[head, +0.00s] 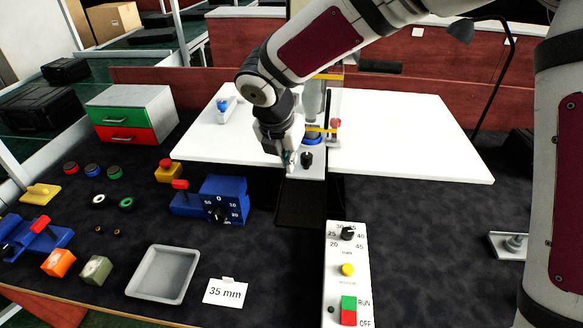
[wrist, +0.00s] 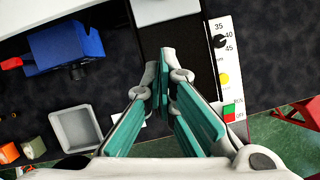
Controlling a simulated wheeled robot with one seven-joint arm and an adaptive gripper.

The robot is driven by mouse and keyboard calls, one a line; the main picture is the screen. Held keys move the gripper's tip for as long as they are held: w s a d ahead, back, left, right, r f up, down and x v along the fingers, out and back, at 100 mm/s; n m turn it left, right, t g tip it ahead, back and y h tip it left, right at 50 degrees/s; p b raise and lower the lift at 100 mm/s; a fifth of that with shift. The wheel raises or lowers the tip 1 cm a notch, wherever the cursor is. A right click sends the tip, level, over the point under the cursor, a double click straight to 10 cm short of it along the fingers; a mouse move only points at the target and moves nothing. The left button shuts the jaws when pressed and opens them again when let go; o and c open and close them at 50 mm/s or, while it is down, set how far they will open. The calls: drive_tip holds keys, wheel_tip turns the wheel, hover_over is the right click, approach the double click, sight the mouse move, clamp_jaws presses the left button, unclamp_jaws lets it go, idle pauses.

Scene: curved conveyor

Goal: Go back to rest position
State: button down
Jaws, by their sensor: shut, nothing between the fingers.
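My gripper (head: 291,158) is at the end of my arm, above the near edge of the white table (head: 420,150) and close to a black knob (head: 306,158) on a white plate. In the wrist view my gripper (wrist: 162,85) shows two teal-padded fingers, close together at the tips with nothing between them. Below the fingers in the wrist view lies a black strip (wrist: 180,38). My arm reaches in from the upper right in the head view.
A control panel (head: 346,285) with knob, yellow button and RUN/OFF switch stands in front. To the left are a blue dial device (head: 225,201), a grey tray (head: 163,273), a "35 mm" card (head: 226,292) and a drawer box (head: 130,112).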

drive_tip(key=shift+s+r, duration=0.2)
drive_tip(key=shift+r, duration=0.25)
drive_tip(key=s+d+r+m+h, duration=0.1)
drive_tip(key=s+d+r+m, duration=0.4)
drive_tip(key=d+m, duration=0.35)
drive_tip(key=s+d+r+m+h, duration=0.1)
drive_tip(key=s+d+r+m, duration=0.5)
drive_tip(key=d, duration=0.3)
drive_tip(key=s+d+r+m+y, duration=0.1)
drive_tip(key=s+d+m, duration=0.2)
drive_tip(key=s+m, duration=0.4)
drive_tip(key=s+d+r+m+t+y, duration=0.1)
drive_tip(key=s+d+m+y, duration=0.1)
drive_tip(key=s+d+m, duration=0.2)
drive_tip(key=s+m, duration=0.3)
drive_tip(key=m, duration=0.4)
drive_tip(key=shift+r, duration=0.25)
